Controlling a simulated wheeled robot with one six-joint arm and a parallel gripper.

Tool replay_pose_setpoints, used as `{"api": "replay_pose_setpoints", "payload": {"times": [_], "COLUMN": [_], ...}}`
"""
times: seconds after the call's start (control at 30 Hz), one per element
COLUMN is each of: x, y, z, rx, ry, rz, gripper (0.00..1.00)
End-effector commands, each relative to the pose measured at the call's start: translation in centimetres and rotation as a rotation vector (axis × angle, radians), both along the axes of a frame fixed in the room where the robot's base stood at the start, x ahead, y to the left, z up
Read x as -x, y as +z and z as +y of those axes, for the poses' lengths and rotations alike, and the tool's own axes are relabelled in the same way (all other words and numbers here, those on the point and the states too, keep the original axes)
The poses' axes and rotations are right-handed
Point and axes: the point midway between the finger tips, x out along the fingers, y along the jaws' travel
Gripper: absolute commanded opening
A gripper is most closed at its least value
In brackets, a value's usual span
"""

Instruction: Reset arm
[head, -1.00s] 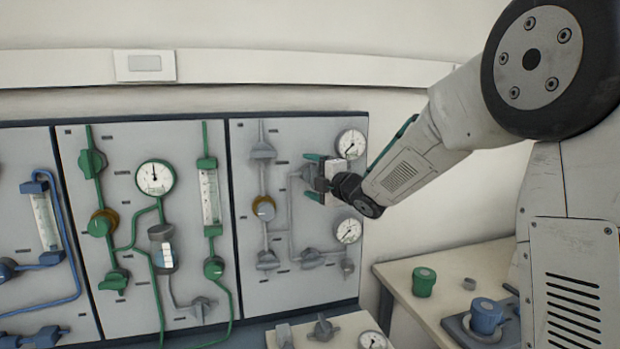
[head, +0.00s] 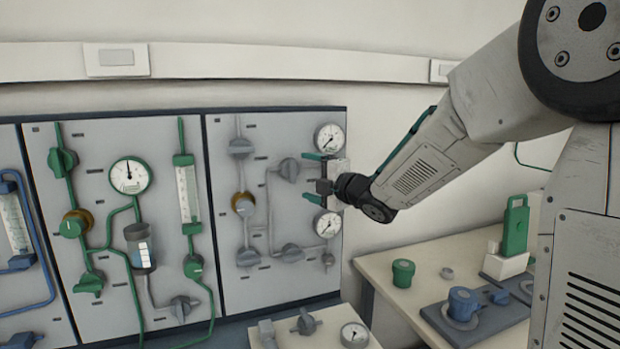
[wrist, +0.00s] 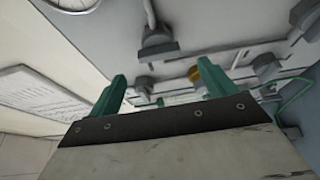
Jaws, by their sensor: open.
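My gripper (head: 312,177) is in front of the right end of the grey valve panel (head: 272,280), between an upper gauge (head: 329,138) and a lower gauge (head: 327,224). Its two green fingers are spread apart with nothing between them. In the wrist view the gripper (wrist: 165,95) also shows both green fingers wide apart and empty. Beyond them is the panel face with grey valve knobs (wrist: 158,42) and a brass-coloured fitting (wrist: 194,74). I cannot tell how close the fingertips are to the panel.
A green-piped panel (head: 100,300) stands to the left. A side table (head: 375,262) at the right holds a green knob (head: 403,272), a blue valve (head: 463,304) and a green-handled block (head: 514,225). A small front bench (head: 330,318) carries valves and a gauge.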

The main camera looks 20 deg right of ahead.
Motion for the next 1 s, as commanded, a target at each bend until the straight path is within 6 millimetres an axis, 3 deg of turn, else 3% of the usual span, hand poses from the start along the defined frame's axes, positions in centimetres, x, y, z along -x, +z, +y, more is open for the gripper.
{"api": "replay_pose_setpoints", "payload": {"times": [0.37, 0.47, 0.6, 0.67, 0.77, 0.9, 1.0], "x": [0.0, -0.4, 0.3, 1.9, 5.8, 13.4, 19.9], "y": [-0.1, -1.4, -6.3, -8.0, -10.3, -12.4, -13.4], "z": [0.0, -1.1, -4.9, -6.6, -8.6, -9.5, -8.6], "rx": [-0.013, -0.054, -0.188, -0.269, -0.410, -0.611, -0.752], "ry": [-0.002, -0.062, -0.289, -0.419, -0.637, -0.933, -1.132], "rz": [0.008, 0.094, 0.342, 0.457, 0.632, 0.853, 1.002], "gripper": [0.84, 0.84, 0.84, 0.84, 0.84, 0.84, 0.84]}}
